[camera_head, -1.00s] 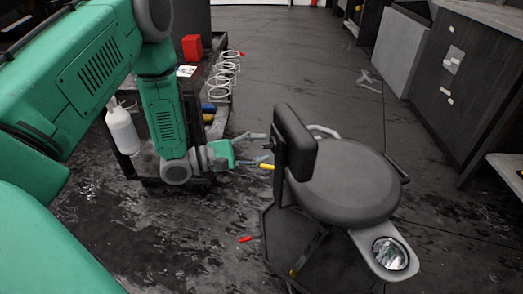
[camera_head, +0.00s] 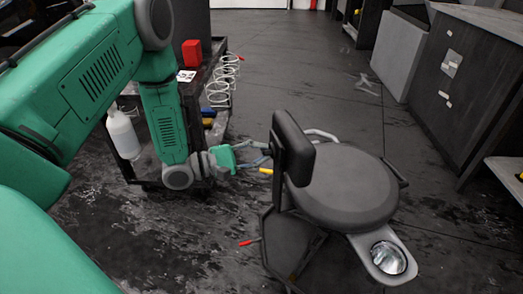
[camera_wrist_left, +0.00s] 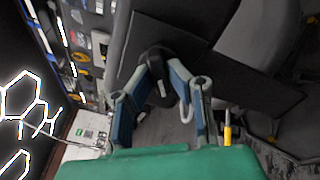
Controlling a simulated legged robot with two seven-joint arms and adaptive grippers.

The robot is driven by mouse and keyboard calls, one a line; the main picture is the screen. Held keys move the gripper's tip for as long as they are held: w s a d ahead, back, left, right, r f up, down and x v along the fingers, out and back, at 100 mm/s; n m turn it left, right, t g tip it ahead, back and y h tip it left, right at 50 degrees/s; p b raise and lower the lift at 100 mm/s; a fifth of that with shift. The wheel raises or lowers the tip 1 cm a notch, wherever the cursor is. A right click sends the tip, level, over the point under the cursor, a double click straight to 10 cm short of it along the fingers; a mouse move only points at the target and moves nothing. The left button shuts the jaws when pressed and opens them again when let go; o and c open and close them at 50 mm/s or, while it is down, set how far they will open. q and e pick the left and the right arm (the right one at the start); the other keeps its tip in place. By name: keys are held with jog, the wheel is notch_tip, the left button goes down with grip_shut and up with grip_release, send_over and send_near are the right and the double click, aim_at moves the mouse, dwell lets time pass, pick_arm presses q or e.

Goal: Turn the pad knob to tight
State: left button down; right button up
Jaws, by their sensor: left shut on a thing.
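The rolling stool has a round dark grey seat (camera_head: 345,190) and a black upright back pad (camera_head: 293,146) on its left side. In the left wrist view, a black pad knob (camera_wrist_left: 157,60) sits on a bracket at the back of the pad. My left gripper (camera_head: 268,152) reaches the pad's back side from the left. In the left wrist view, its blue-grey fingers (camera_wrist_left: 166,72) are closed on the knob from both sides. The knob is not clear in the head view, and its setting cannot be read. My right gripper is not in view.
A yellow-handled lever (camera_head: 266,171) and a red-tipped lever (camera_head: 248,242) stick out by the stool. A steel cup (camera_head: 388,257) sits on its front bracket. A dark cart with a red box (camera_head: 192,53) and a white bottle (camera_head: 122,133) stand left. Floor behind is open.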

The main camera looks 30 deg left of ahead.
pick_arm(q)
jog(key=m+p, duration=0.2)
jog(key=m, duration=0.1)
jog(key=shift+r, duration=0.1)
jog(key=m+p, duration=0.2)
jog(key=m, duration=0.3)
jog(key=m+p, duration=0.2)
jog(key=m, duration=0.2)
jog(key=m+p, duration=0.1)
jog(key=m, duration=0.4)
jog(key=shift+s+p, duration=0.1)
jog(key=shift+p, duration=0.25)
jog(key=m+p, duration=0.1)
jog(key=m, duration=0.3)
jog(key=shift+m, duration=0.3)
jog(key=m+p, duration=0.2)
jog(key=m, duration=0.2)
jog(key=m+p, duration=0.1)
jog(key=m, duration=0.4)
jog(key=shift+p, duration=0.35)
jog(key=shift+m+p, duration=0.7)
jog(key=shift+m, duration=1.2)
